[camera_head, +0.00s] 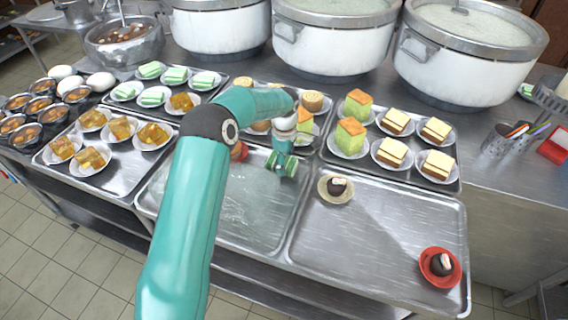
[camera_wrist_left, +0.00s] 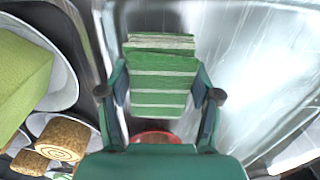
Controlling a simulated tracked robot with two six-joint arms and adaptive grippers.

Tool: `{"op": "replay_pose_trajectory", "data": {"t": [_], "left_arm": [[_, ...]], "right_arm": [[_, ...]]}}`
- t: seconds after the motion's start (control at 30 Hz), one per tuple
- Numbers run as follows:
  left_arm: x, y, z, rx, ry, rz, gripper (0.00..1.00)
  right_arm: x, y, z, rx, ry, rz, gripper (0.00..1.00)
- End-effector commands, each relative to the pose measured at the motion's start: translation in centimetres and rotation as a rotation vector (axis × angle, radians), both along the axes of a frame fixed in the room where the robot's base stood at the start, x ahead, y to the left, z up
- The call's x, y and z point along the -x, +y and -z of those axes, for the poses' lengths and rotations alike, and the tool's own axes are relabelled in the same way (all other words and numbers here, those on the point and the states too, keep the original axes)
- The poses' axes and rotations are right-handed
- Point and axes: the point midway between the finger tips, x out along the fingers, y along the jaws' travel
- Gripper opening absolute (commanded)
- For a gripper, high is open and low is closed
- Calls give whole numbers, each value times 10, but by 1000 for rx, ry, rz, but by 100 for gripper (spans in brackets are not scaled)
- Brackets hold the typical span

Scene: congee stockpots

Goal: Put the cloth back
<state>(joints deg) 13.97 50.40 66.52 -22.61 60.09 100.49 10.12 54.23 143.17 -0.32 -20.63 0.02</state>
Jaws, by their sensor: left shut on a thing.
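The cloth (camera_head: 281,164) is a small folded piece with green and white stripes. My left gripper (camera_head: 285,152) is shut on it, over the back right part of an empty metal tray (camera_head: 215,215). In the left wrist view the cloth (camera_wrist_left: 163,84) sits between the two fingers of the gripper (camera_wrist_left: 162,96). I cannot tell whether the cloth touches the tray. My right gripper is not in view.
A red dish (camera_head: 238,151) is partly hidden behind my left arm. The right front tray (camera_head: 375,230) holds dark cakes on a beige plate (camera_head: 336,198) and a red plate (camera_head: 440,281). Plated cakes fill the trays behind. Large stockpots (camera_head: 335,50) stand at the back.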

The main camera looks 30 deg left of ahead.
Motion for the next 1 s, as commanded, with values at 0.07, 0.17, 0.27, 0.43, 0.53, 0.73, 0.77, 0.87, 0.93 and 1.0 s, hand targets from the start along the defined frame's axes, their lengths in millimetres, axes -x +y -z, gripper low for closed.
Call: {"op": "replay_pose_trajectory", "data": {"t": [0.07,0.17,0.27,0.43,0.53,0.73,0.77,0.87,0.93,1.0], "left_arm": [[0,0,10,-1,2,0,31],[0,0,18,-1,0,-1,31],[0,0,19,0,-1,-1,31],[0,0,19,0,-1,-1,31],[0,0,20,0,-1,0,68],[0,0,20,0,0,0,74],[0,0,20,0,0,0,74],[0,0,20,0,0,0,74],[0,0,18,0,0,0,74],[-1,0,15,0,-2,0,74]], "right_arm": [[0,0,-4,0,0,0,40],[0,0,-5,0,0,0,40],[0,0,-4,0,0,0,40],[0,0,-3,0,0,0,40],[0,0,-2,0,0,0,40],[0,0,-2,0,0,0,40],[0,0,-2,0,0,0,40],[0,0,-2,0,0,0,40],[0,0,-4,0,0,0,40],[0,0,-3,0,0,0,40]]}}
